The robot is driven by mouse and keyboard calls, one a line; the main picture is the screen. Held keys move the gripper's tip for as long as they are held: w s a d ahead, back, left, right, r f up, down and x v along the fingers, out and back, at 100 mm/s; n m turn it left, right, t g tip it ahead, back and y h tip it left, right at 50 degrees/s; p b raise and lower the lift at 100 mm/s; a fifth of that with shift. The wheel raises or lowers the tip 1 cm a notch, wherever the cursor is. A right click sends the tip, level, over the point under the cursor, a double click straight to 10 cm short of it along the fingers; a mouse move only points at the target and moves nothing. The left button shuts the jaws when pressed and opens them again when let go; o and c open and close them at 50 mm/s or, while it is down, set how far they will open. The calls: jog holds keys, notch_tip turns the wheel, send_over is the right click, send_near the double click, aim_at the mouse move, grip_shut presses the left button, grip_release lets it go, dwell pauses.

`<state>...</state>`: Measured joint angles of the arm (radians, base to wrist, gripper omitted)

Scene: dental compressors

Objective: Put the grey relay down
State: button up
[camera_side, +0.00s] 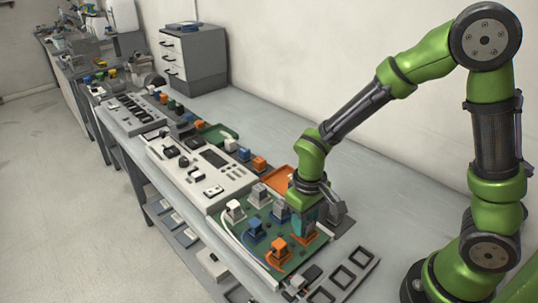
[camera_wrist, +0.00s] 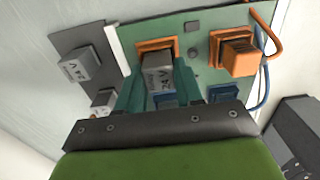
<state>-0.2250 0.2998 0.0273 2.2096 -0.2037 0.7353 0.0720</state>
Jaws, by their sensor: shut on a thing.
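The grey relay (camera_wrist: 158,72), marked 24V, is between the two teal fingers of my gripper (camera_wrist: 160,82), which is shut on it. An orange socket (camera_wrist: 157,45) shows directly behind the relay in the wrist view. I cannot tell whether the relay is seated in it or just above it. In the side view my gripper (camera_side: 305,225) points down over the right part of the green board (camera_side: 268,262), with an orange socket (camera_side: 312,240) by the fingertips. The fingers hide the held relay there.
An orange relay (camera_wrist: 238,57) sits in an orange socket close beside the held one. A blue relay (camera_side: 256,229) and pale relays (camera_side: 235,210) also stand on the board. Other grey relays (camera_wrist: 80,65) are on a grey plate. An orange tray (camera_side: 277,178) lies behind.

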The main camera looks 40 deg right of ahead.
aim_at(287, 173)
notch_tip(287, 173, up, 9)
jog(key=shift+f, duration=0.2)
jog(key=shift+d+r, duration=0.25)
jog(key=w+d+f, duration=0.1)
jog(key=w+d, duration=0.5)
jog(key=w, duration=0.2)
jog(key=w+d, duration=0.5)
jog(key=w, duration=0.4)
notch_tip(287, 173, down, 10)
jog(key=shift+s+f, duration=0.1)
jog(key=o, duration=1)
jog(key=shift+f, duration=0.1)
